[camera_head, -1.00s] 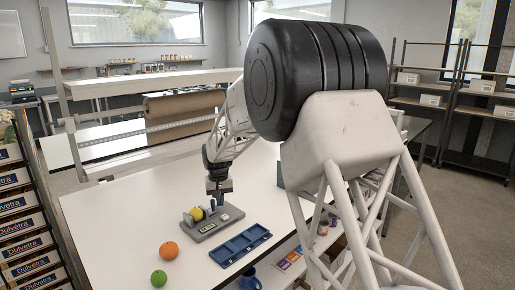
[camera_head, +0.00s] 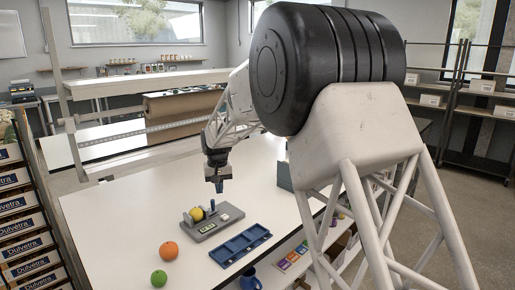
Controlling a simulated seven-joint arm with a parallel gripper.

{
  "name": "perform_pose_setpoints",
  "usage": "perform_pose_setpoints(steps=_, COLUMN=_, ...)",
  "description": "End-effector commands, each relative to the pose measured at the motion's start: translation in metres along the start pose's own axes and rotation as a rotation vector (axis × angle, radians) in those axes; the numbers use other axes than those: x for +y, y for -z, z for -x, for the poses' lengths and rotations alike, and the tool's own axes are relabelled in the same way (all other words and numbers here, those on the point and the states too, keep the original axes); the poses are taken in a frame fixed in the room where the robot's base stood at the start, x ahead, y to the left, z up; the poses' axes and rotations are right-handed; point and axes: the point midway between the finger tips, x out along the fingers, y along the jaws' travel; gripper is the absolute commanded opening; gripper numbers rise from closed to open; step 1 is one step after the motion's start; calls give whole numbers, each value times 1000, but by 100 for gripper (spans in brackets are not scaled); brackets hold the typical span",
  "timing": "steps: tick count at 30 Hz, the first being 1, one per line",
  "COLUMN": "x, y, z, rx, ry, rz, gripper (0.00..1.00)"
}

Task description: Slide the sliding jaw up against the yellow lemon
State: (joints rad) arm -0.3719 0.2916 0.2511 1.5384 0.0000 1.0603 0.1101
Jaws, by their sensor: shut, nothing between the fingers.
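The yellow lemon (camera_head: 196,214) sits on a grey fixture (camera_head: 228,217) on the white table, beside an upright grey jaw at its left. A thin dark upright piece (camera_head: 212,204), which looks like the sliding jaw, stands just right of the lemon. At this size I cannot tell whether it touches the lemon. My gripper (camera_head: 219,188) points down above and slightly right of the fixture. It is shut and empty, with its blue fingertips clear of the jaw.
A blue compartment tray (camera_head: 240,246) lies just in front of the fixture. An orange fruit (camera_head: 169,251) and a green fruit (camera_head: 159,278) rest on the front left of the table. A blue mug (camera_head: 250,279) stands near the front edge. The table's left side is clear.

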Motion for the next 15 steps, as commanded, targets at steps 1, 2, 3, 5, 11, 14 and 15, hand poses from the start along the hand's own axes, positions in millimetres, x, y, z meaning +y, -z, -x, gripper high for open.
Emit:
perform_pose_setpoints(steps=1, x=0, y=0, z=3, rx=1, ry=0, rz=0, gripper=0)
perform_pose_setpoints(steps=2, x=0, y=0, z=5, rx=1, ry=0, rz=0, gripper=0)
perform_pose_setpoints(steps=3, x=0, y=0, z=7, rx=0, ry=0, rz=0, gripper=0)
perform_pose_setpoints(steps=5, x=0, y=0, z=10, rx=0, ry=0, rz=0, gripper=0)
perform_pose_setpoints(steps=11, x=0, y=0, z=15, rx=-1, ry=0, rz=0, gripper=0)
perform_pose_setpoints(steps=14, x=0, y=0, z=15, rx=-1, ry=0, rz=0, gripper=0)
perform_pose_setpoints(steps=15, x=0, y=0, z=15, rx=-1, ry=0, rz=0, gripper=0)
